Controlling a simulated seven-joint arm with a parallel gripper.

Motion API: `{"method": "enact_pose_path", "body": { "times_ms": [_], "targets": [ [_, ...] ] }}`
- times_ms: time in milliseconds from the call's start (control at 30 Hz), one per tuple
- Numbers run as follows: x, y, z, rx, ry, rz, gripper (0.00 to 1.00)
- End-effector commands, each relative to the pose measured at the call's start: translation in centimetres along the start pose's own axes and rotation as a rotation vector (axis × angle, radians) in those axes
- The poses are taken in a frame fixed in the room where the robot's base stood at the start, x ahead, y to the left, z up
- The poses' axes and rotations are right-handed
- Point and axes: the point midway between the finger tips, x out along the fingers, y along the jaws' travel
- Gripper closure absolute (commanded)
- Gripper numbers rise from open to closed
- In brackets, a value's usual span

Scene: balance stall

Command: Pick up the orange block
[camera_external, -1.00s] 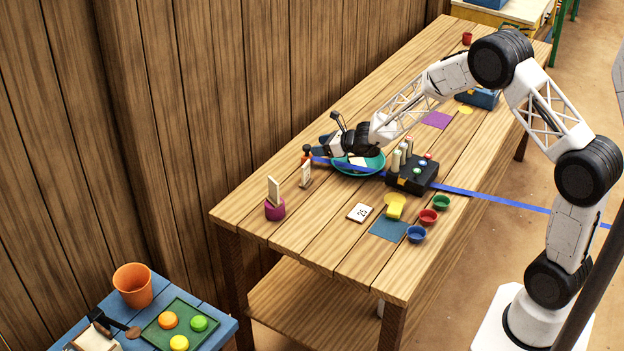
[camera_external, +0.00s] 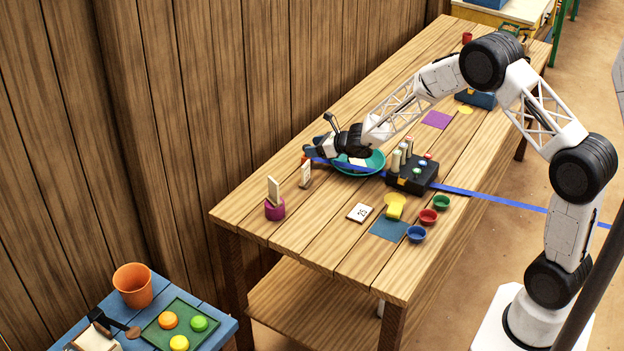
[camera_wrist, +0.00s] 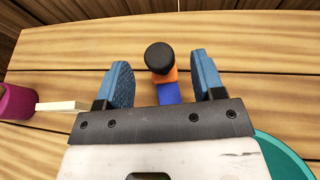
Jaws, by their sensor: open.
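The orange block (camera_wrist: 171,75) shows in the wrist view between my two blue finger pads, near their tips. My gripper (camera_wrist: 160,62) is open, with one pad to each side and visible gaps between the pads and the block. In the external view, my gripper (camera_external: 314,149) is above the table's wall side, and only a sliver of orange (camera_external: 304,159) shows below it. I cannot tell the height of my fingers relative to the block.
A teal dish (camera_external: 374,164) lies under my wrist. A white domino-like piece (camera_external: 305,174) stands close by, and a purple holder (camera_external: 275,209) is nearer the table corner. A black box (camera_external: 412,180) with posts stands to the right.

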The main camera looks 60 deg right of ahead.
Motion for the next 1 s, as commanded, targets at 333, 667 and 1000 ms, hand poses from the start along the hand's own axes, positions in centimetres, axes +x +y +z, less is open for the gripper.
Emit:
{"method": "enact_pose_path", "body": {
  "times_ms": [333,667,1000],
  "targets": [
    [0.2,0.0,0.0,0.000,0.000,0.000,0.38],
    [2.5,0.1,-0.3,0.000,0.000,0.001,0.38],
    [5.0,0.1,-0.2,-0.001,0.000,0.000,0.38]
  ]
}}
